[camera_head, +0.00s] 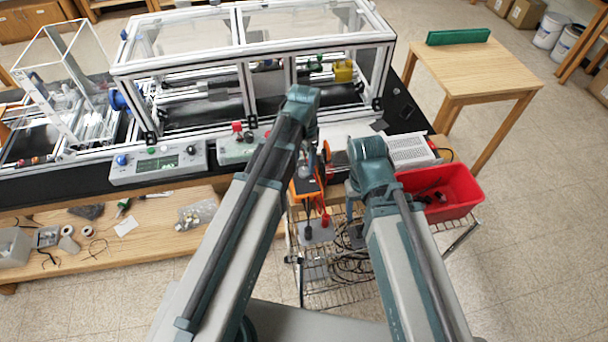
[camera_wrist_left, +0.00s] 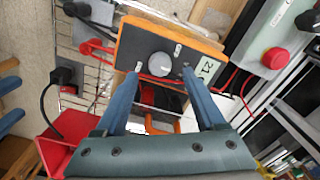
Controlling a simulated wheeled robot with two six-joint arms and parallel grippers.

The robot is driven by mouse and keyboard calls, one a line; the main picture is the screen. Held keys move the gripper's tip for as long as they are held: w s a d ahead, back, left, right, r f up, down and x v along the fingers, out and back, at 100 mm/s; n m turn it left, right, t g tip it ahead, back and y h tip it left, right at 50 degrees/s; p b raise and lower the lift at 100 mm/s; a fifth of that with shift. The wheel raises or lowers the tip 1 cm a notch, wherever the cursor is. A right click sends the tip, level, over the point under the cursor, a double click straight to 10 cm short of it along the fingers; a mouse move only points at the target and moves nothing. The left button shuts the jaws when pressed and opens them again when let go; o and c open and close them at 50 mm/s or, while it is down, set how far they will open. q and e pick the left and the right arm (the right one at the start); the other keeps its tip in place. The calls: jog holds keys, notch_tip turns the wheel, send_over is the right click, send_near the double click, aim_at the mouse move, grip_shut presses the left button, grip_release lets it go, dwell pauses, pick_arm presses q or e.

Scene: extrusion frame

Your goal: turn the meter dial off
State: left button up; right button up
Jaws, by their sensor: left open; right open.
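The meter (camera_wrist_left: 165,45) has a dark face and an orange case, with a round grey dial (camera_wrist_left: 160,64) and a small display (camera_wrist_left: 207,69). In the left wrist view my left gripper (camera_wrist_left: 161,71) is open. Its two fingers lie on either side of the dial, with gaps, and are not closed on it. I cannot tell how far the tips are from the face. In the head view the orange meter (camera_head: 306,187) shows partly behind my left arm, and the left fingers are hidden. My right gripper is hidden behind its own arm.
A red bin (camera_head: 440,193) stands right of the meter. A grey control box with a red button (camera_wrist_left: 275,58) is beside it. Red leads and a wire rack (camera_head: 335,290) lie below. The framed enclosure (camera_head: 250,50) stands behind.

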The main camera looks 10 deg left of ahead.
aim_at(304, 170)
pick_arm(q)
jog(key=shift+f+b, duration=1.45)
jog(key=shift+f, duration=0.5)
grip_shut()
